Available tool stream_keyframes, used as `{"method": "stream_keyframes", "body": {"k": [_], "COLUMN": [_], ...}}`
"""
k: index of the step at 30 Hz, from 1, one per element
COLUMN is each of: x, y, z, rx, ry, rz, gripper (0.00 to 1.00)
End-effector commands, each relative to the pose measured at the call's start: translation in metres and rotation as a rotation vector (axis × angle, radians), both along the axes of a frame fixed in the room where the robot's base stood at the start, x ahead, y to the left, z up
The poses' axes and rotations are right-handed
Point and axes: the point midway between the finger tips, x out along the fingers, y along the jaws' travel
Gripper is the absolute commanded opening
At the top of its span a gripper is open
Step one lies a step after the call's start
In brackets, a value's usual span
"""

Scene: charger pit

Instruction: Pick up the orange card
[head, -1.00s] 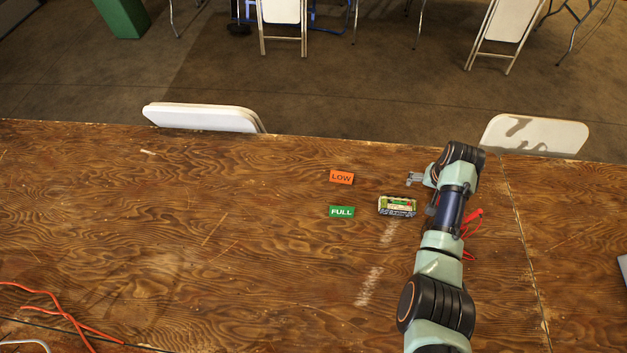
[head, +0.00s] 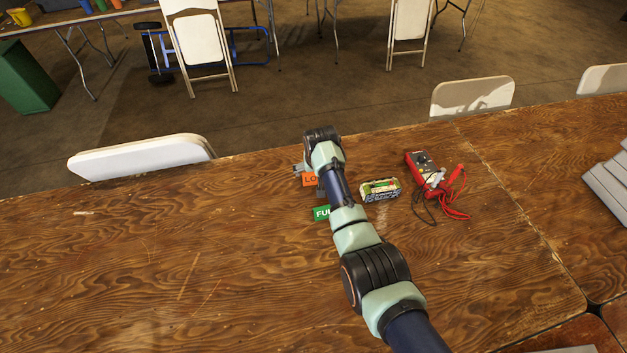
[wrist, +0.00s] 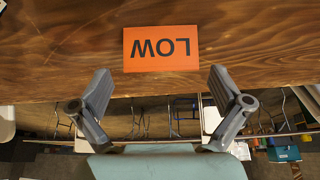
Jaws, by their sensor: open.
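The orange card (wrist: 160,49), marked LOW, lies on the wooden table. In the wrist view it is upside down, whole, and centred just beyond my fingertips. My gripper (wrist: 161,80) is open and empty, with its two fingers spread on either side below the card; no contact shows. In the head view the orange card (head: 309,180) is partly covered by my arm. My gripper (head: 299,169) shows only in part there, close to the card's far left edge.
A green FULL card (head: 321,213) lies nearer, partly behind my arm. A battery charger (head: 380,190) stands to the right, then a red multimeter (head: 422,172) with red and black leads (head: 455,200). The table (head: 130,270) is clear on the left.

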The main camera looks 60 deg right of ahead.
Motion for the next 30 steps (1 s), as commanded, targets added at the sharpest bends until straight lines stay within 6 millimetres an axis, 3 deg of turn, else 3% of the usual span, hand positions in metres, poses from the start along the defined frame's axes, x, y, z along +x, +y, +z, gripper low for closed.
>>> {"method": "stream_keyframes", "body": {"k": [1,3,11,17,26,30], "x": [0.002,0.004,0.005,0.005,0.005,0.006], "y": [-0.003,-0.006,-0.007,-0.007,-0.007,-0.008], "z": [-0.015,-0.022,-0.022,-0.022,-0.021,-0.009], "rx": [0.000,0.000,-0.001,0.000,-0.001,-0.002], "ry": [0.000,0.000,-0.001,0.000,0.000,-0.002], "rz": [0.000,0.000,0.000,0.000,0.001,0.000], "gripper": [1.00,1.00,1.00,0.73,0.73,0.73]}}
